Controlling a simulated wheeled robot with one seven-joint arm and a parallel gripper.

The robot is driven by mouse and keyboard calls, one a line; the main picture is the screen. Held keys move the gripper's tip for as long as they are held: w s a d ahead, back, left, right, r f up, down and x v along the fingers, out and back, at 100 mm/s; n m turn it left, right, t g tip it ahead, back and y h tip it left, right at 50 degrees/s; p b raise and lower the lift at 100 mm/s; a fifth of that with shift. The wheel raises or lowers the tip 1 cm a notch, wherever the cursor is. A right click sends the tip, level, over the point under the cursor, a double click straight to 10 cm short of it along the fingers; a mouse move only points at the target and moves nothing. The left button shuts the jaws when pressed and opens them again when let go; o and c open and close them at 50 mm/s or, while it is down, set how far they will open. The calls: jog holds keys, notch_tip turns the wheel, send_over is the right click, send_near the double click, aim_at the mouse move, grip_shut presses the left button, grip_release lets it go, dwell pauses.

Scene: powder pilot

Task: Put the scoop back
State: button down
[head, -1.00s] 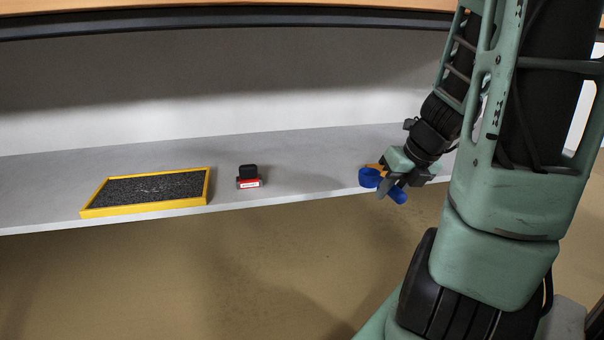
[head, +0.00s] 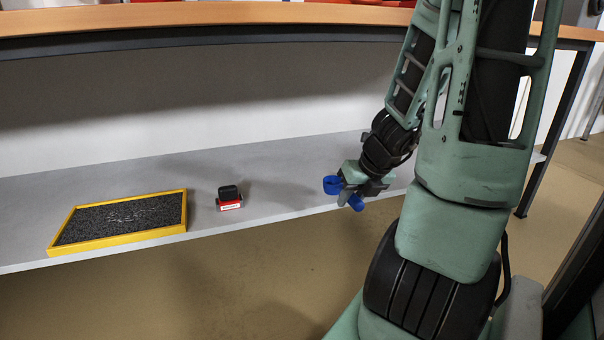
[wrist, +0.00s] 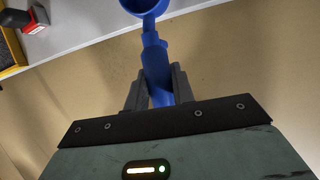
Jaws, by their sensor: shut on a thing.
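The blue scoop (head: 332,185) is in my gripper (head: 350,193), near the right part of the grey shelf's front edge in the head view. In the wrist view my gripper (wrist: 158,90) has its two dark fingers on either side of the scoop's handle (wrist: 155,62). The scoop's round bowl points away from the gripper, over or near the shelf edge. The gripper hides part of the handle. I cannot tell from the head view how high the scoop is above the shelf.
A yellow-framed tray with a dark speckled surface (head: 184,210) lies at the left of the grey shelf (head: 270,205). A red and black stamp-like object (head: 229,198) stands to its right. An orange-brown tabletop (head: 200,15) runs above. The shelf between stamp and gripper is clear.

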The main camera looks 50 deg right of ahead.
jog(key=shift+w+a+r+p, duration=0.15)
jog(key=shift+w+r+p, duration=0.2)
jog(key=shift+r+p, duration=0.25)
jog(key=shift+w+f+p, duration=0.25)
jog(key=shift+f+p, duration=0.05)
jog(key=shift+f, duration=0.05)
jog(key=shift+w+f+p, duration=0.1)
jog(key=shift+w+p, duration=0.45)
jog(key=shift+p, duration=0.2)
jog(key=w+p, duration=0.1)
jog(key=w, duration=0.3)
jog(key=w+d+p, duration=0.1)
jog(key=w, duration=0.2)
jog(key=w+p, duration=0.2)
jog(key=w, duration=0.2)
jog(key=shift+w+d, duration=0.3)
jog(key=shift+w, duration=0.05)
jog(key=shift+w+p, duration=0.3)
jog(key=shift+w, duration=0.65)
jog(key=f+b, duration=0.3)
jog(key=shift+s+d+f, duration=0.1)
jog(key=shift+s+f, duration=0.05)
jog(key=shift+s, duration=0.05)
